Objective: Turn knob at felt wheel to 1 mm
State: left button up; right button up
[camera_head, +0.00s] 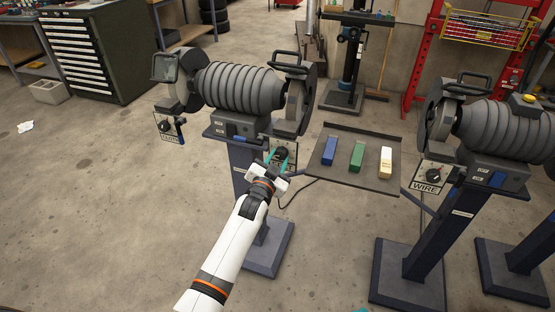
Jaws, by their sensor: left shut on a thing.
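My left gripper (278,158) reaches up from the bottom with its teal fingers at the dial plate (291,149) below the right-hand wheel of the middle grinder (235,92). It is shut on the knob there; the fingers hide most of the knob, so I cannot read its setting. The plate's label is also hidden, so I cannot read whether it says felt. Another dial plate with a black knob (167,127) hangs below the left-hand wheel. A third knob (433,176) sits on a plate labelled WIRE on the right grinder. My right gripper is not in view.
A dark tray (393,181) right of my gripper holds a blue block (329,151), a green block (357,157) and a pale block (386,162). Grinder stands rise from floor plates (408,289). A cable lies near the middle stand. The left floor is mostly clear.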

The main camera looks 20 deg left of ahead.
pick_arm(q)
jog(key=shift+f, duration=0.1)
dwell(0.3)
jog(key=o, duration=1)
jog(key=shift+c, duration=0.2)
jog(key=s, duration=1.2)
jog(key=shift+a, duration=0.2)
jog(key=s+f+g, duration=0.3)
jog(key=s+f, duration=0.2)
jog(key=f, duration=0.6)
jog(key=s+f+n+g, duration=0.1)
jog(key=s+f+g, duration=0.35)
jog(key=f, duration=0.75)
jog(key=s+f+g, duration=0.2)
jog(key=s+f, duration=0.5)
jog(key=f, duration=0.4)
jog(key=s+a+f+n+g, duration=0.1)
jog(key=s+f+g, duration=0.2)
jog(key=s+f, duration=0.5)
jog(key=s+a+f+n+g, duration=0.1)
jog(key=s+f+g, duration=0.3)
jog(key=s, duration=1.9)
notch_tip(320, 180, down, 4)
jog(key=shift+s+a+r+y, duration=0.1)
jog(key=shift+s+a+y, duration=0.2)
jog(key=shift+s+a, duration=0.15)
